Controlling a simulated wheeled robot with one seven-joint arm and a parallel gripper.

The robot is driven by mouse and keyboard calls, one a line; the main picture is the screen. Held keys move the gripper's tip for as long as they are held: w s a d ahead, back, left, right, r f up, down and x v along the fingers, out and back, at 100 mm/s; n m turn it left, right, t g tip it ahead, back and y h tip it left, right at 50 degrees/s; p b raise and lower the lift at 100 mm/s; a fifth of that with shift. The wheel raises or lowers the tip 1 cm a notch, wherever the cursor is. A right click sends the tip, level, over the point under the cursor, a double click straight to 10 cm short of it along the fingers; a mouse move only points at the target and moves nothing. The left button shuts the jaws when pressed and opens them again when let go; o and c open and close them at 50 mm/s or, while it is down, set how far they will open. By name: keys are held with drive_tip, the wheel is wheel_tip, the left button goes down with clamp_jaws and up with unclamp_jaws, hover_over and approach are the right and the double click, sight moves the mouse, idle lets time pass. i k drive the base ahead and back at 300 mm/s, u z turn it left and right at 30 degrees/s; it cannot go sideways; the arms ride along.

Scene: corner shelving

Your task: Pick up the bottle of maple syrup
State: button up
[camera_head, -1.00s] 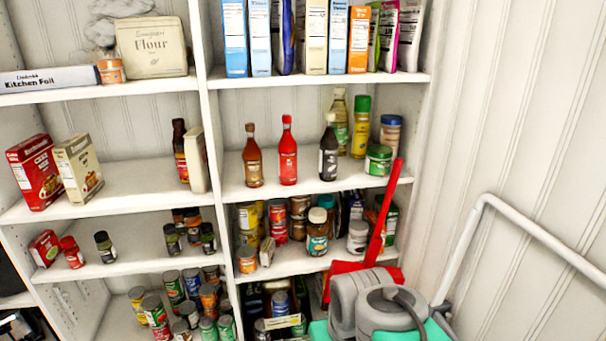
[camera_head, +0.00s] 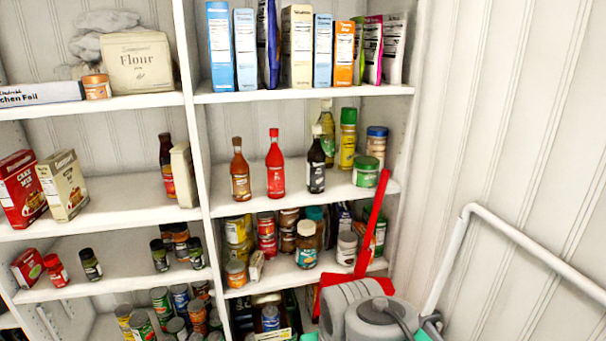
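No label can be read as maple syrup. An amber-brown bottle (camera_head: 240,170) stands upright on the middle shelf (camera_head: 290,203) of the right-hand bay. A darker brown bottle (camera_head: 166,163) stands on the same level in the left bay, partly hidden by a pale box (camera_head: 184,175). I cannot tell which is the syrup. A red bottle (camera_head: 275,164) and a black bottle (camera_head: 316,165) stand right of the amber one. My grey arm links show at the lower right, in front of and below that shelf. My gripper is not in view.
A white upright (camera_head: 196,120) divides the bays. Tall boxes (camera_head: 298,45) fill the shelf above. Jars and cans (camera_head: 306,245) crowd the shelf below. A red long-handled tool (camera_head: 371,225) leans near my arm. A white rail (camera_head: 445,262) stands right. The bottle shelf's front edge has free room.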

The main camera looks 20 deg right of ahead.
sight(240, 169)
drive_tip(key=k, duration=0.55)
drive_tip(key=u, duration=0.55)
drive_tip(key=i, duration=1.25)
drive_tip(key=z, duration=0.55)
